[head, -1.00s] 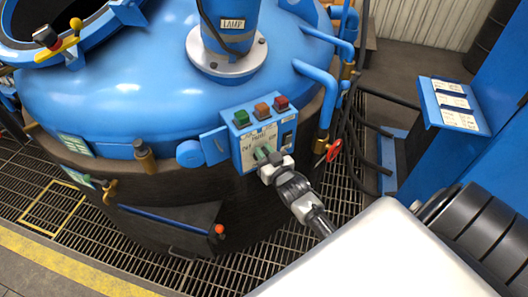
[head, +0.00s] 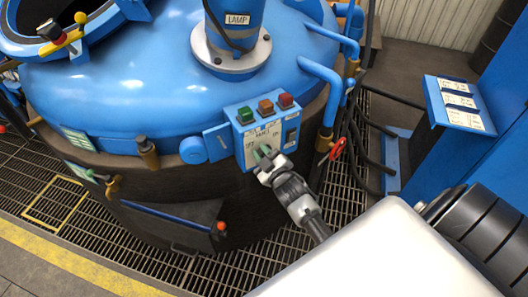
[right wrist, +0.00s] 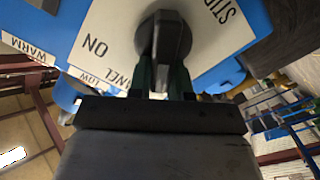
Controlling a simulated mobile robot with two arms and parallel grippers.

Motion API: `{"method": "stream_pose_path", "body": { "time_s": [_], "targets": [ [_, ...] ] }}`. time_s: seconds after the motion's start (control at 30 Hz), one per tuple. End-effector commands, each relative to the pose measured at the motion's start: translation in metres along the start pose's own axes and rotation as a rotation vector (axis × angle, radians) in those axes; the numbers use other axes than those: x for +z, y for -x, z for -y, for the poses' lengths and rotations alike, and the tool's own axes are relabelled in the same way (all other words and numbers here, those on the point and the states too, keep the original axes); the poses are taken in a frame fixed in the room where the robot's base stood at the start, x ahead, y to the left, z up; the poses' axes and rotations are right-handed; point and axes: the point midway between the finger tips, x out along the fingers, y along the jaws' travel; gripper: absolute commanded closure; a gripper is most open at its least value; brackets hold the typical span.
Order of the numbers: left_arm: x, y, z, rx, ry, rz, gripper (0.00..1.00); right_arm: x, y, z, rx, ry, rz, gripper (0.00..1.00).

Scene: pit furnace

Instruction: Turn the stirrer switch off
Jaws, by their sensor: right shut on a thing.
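The blue control box (head: 245,158) sits on the side of the round blue furnace lid and has a white label plate with OFF and ON marks. My right gripper (head: 263,154) is at this plate, below the row of buttons. The right wrist view shows the round dark grey stirrer switch knob (right wrist: 163,36) between its two dark green fingers (right wrist: 161,80). The gripper is shut on the knob. "ON" and part of a "STIR" label show beside the knob. In the head view the gripper hides most of the knob. My left gripper is not in view.
Green, orange and red buttons (head: 265,107) line the box top. A blue pipe with a red valve wheel (head: 337,149) stands close to the right. Grating floor (head: 100,235) lies in front.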

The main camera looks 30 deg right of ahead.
Motion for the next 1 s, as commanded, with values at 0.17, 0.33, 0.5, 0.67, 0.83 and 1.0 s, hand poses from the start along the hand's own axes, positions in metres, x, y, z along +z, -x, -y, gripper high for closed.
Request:
{"method": "stream_pose_path", "body": {
  "time_s": [0.17,0.33,0.5,0.67,0.83,1.0],
  "targets": [
    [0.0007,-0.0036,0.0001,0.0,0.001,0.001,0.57,0.001,0.0002,0.0035,-0.001,0.09,0.001,1.0],
    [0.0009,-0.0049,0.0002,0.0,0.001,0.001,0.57,0.0009,0.0003,0.0046,0.0,0.141,0.0,1.0],
    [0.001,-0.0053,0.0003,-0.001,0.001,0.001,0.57,0.0008,0.0003,0.0051,-0.001,0.164,0.0,1.0],
    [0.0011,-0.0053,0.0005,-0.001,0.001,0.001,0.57,0.0008,0.0003,0.0051,-0.001,0.168,0.001,1.0],
    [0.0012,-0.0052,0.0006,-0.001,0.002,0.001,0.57,0.0008,0.0004,0.0051,-0.001,0.168,0.001,1.0],
    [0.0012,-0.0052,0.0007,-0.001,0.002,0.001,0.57,0.0009,0.0003,0.0051,-0.001,0.167,0.001,0.61]
  ]
}}
